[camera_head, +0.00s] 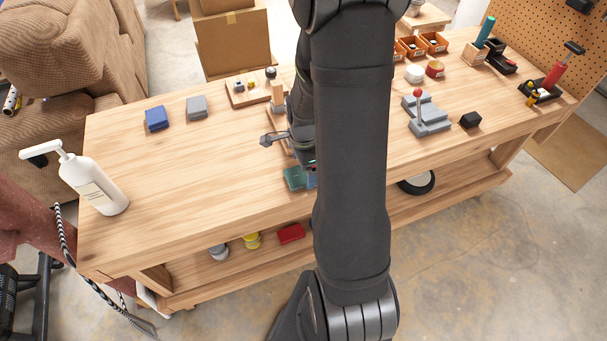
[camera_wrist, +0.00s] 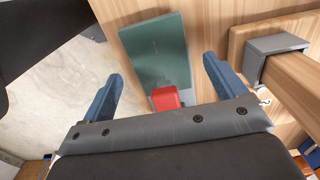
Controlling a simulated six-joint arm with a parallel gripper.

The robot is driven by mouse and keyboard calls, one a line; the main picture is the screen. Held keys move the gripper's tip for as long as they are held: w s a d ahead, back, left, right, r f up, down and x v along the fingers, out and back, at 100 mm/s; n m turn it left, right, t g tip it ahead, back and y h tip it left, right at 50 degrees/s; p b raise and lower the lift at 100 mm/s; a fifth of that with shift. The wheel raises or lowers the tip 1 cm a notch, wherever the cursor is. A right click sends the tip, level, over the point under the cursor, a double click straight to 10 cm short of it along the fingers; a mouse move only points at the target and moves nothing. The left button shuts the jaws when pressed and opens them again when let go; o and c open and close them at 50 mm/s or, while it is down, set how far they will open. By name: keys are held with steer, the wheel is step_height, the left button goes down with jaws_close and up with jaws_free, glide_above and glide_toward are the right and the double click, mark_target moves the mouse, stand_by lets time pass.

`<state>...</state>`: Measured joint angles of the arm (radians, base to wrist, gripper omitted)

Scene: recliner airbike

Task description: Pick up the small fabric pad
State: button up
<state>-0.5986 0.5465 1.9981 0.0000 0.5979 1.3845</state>
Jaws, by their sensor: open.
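Two small soft-looking pads lie on the left part of the workbench in the head view: a blue one (camera_head: 156,118) and a grey one (camera_head: 197,107). I cannot tell which the task's fabric pad is. My gripper (camera_wrist: 161,68) is open in the wrist view, with its two blue fingers apart and nothing held. A flat green piece (camera_wrist: 155,45) shows beyond and between the fingers, with a red block (camera_wrist: 165,98) at its near end. The green piece shows in the head view (camera_head: 294,178) near the bench's front edge. My arm hides most of the gripper there.
The workbench (camera_head: 215,165) is clear in its left middle. A white pump bottle (camera_head: 92,182) stands at its left end. A grey fixture with a red-knobbed lever (camera_head: 428,115) and a black block (camera_head: 470,120) stand right. A wooden bar (camera_wrist: 295,85) in a grey bracket is close right of my gripper.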

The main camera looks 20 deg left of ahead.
steer(key=shift+f, duration=1.15)
steer(key=shift+c, duration=0.4)
steer(key=c, duration=1.1)
steer(key=shift+r, duration=0.15)
steer(key=shift+r, duration=0.15)
steer(key=s+d, duration=1.2)
steer(key=shift+s+d, duration=0.2)
steer(key=shift+d, duration=0.15)
